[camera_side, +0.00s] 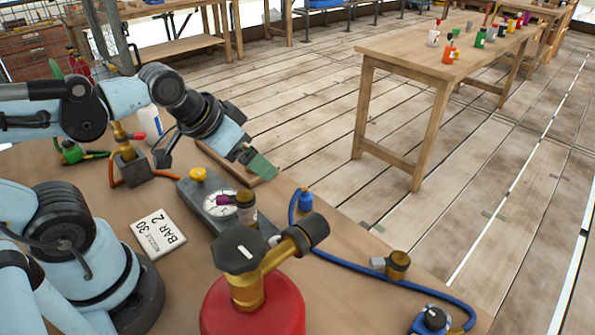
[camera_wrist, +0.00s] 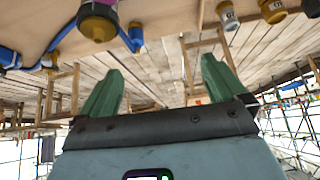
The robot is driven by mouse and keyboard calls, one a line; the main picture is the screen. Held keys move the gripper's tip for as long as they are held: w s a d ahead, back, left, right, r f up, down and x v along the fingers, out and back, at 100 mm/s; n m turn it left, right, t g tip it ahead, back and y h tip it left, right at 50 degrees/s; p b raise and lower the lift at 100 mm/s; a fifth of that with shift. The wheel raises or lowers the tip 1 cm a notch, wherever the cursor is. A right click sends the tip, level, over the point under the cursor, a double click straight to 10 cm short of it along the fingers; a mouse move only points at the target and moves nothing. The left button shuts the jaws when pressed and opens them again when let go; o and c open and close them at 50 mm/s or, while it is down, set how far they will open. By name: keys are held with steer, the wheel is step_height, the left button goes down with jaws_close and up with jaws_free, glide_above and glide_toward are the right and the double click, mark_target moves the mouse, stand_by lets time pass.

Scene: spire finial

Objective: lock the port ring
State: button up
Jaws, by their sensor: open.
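My gripper (camera_side: 261,167) is open in the side view, its green fingers above the workbench near the small wooden strip. In the wrist view its two green fingers (camera_wrist: 160,70) are spread wide with nothing between them. A grey gauge block (camera_side: 192,197) with a white dial lies below and left of the gripper. A brass and purple fitting (camera_side: 246,211) stands at the dial's right edge. A red cylinder (camera_side: 253,308) with a brass valve (camera_side: 250,288) and black knobs is in front. I cannot tell which part is the port ring.
A card (camera_side: 158,233) reads "NOZZLE 30 BAR 2". A green valve (camera_side: 70,152) and white bottle (camera_side: 151,123) stand at the back left.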

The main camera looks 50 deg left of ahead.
steer(key=shift+c, duration=1.1)
steer(key=shift+d+m, duration=0.15)
steer(key=shift+m, duration=0.15)
steer(key=shift+c, duration=1.2)
steer(key=d+m+g, duration=0.1)
steer(key=m, duration=0.2)
steer(key=s+d+m+g, duration=0.1)
steer(key=d+m, duration=0.1)
steer(key=d+m+g, duration=0.1)
steer(key=m, duration=0.2)
steer(key=shift+s+d+r+m+h, duration=0.15)
steer(key=shift+s+r+m+h, duration=0.15)
steer(key=shift+s, duration=0.1)
steer(key=c, duration=0.5)
steer(key=s+d+m+g, duration=0.3)
steer(key=d+m+g, duration=0.1)
steer(key=m, duration=0.7)
steer(key=shift+s+d+f, duration=0.1)
steer(key=shift+s+f, duration=0.05)
steer(key=shift+f, duration=5.15)
jaws_close()
